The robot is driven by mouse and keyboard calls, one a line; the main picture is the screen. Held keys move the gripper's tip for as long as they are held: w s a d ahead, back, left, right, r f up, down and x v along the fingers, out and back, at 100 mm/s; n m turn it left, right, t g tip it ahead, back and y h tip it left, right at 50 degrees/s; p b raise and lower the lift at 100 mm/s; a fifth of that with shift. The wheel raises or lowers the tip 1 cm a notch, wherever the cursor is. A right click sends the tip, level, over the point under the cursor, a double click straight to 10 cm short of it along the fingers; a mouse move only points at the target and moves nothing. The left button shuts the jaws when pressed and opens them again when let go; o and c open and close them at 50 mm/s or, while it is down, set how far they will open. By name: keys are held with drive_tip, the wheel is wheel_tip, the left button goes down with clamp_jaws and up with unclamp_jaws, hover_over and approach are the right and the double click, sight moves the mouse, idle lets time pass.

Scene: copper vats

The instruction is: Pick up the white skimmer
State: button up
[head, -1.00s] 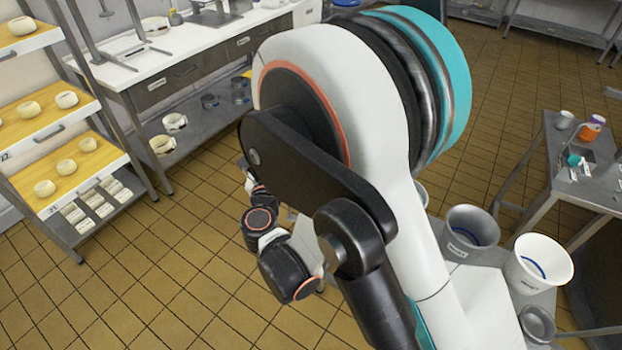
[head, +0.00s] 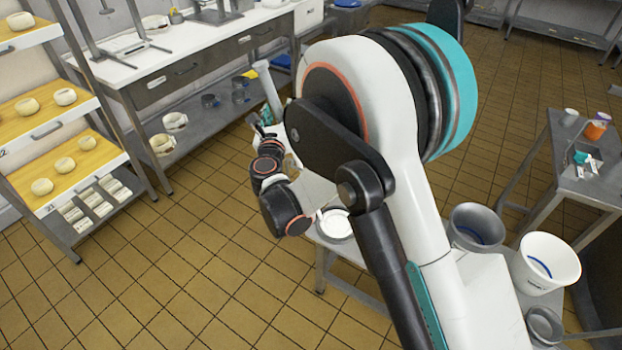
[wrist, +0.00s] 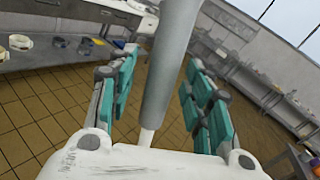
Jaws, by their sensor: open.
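A pale grey-white rod with a thicker upper part, which looks like the white skimmer's handle (head: 270,90), rises beside my gripper (head: 264,132) in the head view. In the wrist view this handle (wrist: 172,70) runs from the top edge down between the two teal-padded fingers of my gripper (wrist: 158,100). Gaps show on both sides of it, so the fingers are open around it. Its narrower white lower part passes out of sight behind the gripper body. I cannot see the skimmer's head for certain.
A round white dish-like thing (head: 335,224) lies on a metal table, partly behind my arm. A grey bucket (head: 476,226) and a white bucket (head: 545,262) stand to the right. A cheese rack (head: 60,165) and a long bench (head: 190,60) line the left. The tiled floor between is clear.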

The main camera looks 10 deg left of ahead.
drive_tip(key=shift+w, duration=0.2)
clamp_jaws()
drive_tip(key=shift+r, duration=0.1)
wheel_tip(320, 180, up, 27)
drive_tip(key=p, duration=1)
idle(0.3)
